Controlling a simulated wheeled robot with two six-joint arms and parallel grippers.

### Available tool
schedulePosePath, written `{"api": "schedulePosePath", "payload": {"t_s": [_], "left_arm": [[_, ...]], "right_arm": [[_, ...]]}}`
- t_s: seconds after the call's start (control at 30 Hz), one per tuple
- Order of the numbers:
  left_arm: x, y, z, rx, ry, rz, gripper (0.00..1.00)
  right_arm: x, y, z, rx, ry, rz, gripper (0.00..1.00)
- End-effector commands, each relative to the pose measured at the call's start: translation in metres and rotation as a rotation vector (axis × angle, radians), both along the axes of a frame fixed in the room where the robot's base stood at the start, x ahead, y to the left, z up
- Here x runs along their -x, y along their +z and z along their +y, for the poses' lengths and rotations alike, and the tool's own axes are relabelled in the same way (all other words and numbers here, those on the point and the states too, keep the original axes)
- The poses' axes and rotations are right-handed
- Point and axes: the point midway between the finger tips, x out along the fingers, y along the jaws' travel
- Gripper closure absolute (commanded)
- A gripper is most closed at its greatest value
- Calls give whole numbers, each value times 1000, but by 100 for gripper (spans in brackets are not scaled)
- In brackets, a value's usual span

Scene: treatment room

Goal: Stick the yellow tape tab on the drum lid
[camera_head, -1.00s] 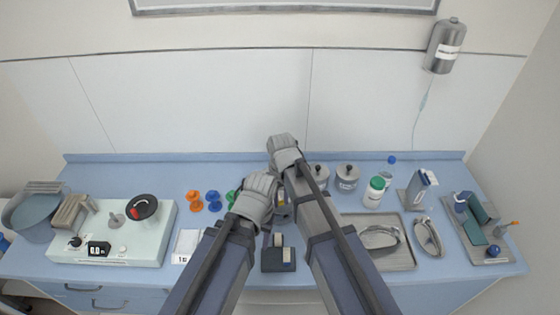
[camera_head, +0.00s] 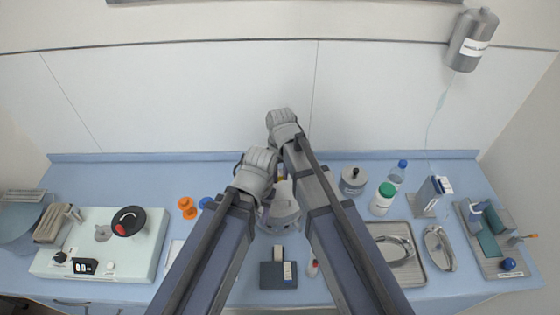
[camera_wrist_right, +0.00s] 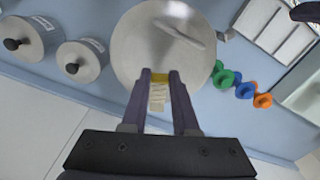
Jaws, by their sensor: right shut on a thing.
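The round grey drum lid (camera_wrist_right: 135,35) lies ahead of my right gripper in the right wrist view, with a pale elongated piece (camera_wrist_right: 182,32) across it. My right gripper (camera_wrist_right: 161,78) is shut on the yellow tape tab (camera_wrist_right: 160,77), which shows between its fingertips over the lid's near edge. I cannot tell whether the tab touches the lid. In the head view the drum (camera_head: 284,214) stands mid-counter, partly hidden by my arms. My left gripper (camera_head: 262,180) is beside the right one, over the drum's left side; its fingertips are hidden.
A dark tape dispenser (camera_head: 278,275) stands in front of the drum. Left are an orange peg (camera_head: 187,207) and a pale device (camera_head: 150,255). Right are a lidded pot (camera_head: 353,182), a green-capped bottle (camera_head: 382,200) and a metal tray (camera_head: 415,272). The counter's back strip is mostly clear.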

Motion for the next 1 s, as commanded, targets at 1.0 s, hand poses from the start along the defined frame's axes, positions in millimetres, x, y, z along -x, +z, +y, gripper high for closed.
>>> {"api": "schedulePosePath", "payload": {"t_s": [1.0], "left_arm": [[0,-41,0,-1,-6,0,48]], "right_arm": [[0,-41,0,0,0,0,90]]}}
